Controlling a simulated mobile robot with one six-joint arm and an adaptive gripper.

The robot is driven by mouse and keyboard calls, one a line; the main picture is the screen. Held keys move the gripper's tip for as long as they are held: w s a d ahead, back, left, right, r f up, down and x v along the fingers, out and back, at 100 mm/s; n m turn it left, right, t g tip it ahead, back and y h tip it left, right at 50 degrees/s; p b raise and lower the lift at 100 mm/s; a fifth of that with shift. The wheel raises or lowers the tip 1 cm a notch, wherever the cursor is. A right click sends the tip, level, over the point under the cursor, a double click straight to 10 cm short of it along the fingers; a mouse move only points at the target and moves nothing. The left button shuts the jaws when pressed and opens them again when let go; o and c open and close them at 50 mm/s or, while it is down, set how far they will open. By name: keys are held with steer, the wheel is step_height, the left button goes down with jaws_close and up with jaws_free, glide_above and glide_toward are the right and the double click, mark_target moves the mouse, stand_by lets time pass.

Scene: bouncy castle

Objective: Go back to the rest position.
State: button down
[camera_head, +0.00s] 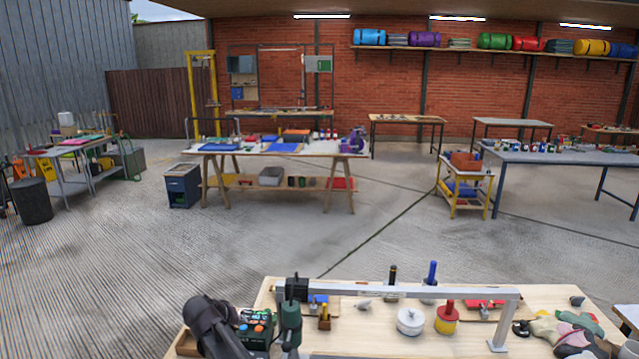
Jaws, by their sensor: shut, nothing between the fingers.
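A dark, rounded part (215,328), which looks like a piece of my arm, rises from the bottom edge at the lower left. It stands in front of the left end of the near wooden workbench (550,292). I cannot make out any fingers on it, and my gripper does not show. No held object shows.
On the near bench a grey metal bar frame (420,291) spans a white lidded pot (410,320), a yellow pot with red top (446,317) and a green tool (290,325). Beyond lies open concrete floor (400,235), then a trestle table (330,150) and a yellow cart (463,188).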

steer(key=s+d+f+m+g, duration=0.1)
steer(key=d+f+g, duration=0.1)
steer(key=d, duration=0.9)
steer(key=s+d+f+m+g, duration=0.1)
steer(key=s+d+g, duration=0.1)
steer(key=d, duration=0.8)
steer(key=s+d+f+m+g+y, duration=0.1)
steer(key=s+d+g+y, duration=0.1)
steer(key=s+d, duration=0.55)
steer(key=s+d+f+m+g+y, duration=0.15)
steer(key=s+d, duration=0.25)
steer(key=d, duration=0.7)
step_height(320, 180, down, 8)
steer(key=s+b, duration=0.2)
steer(key=b, duration=0.6)
steer(key=shift+a+r, duration=0.15)
steer(key=shift+r, duration=0.05)
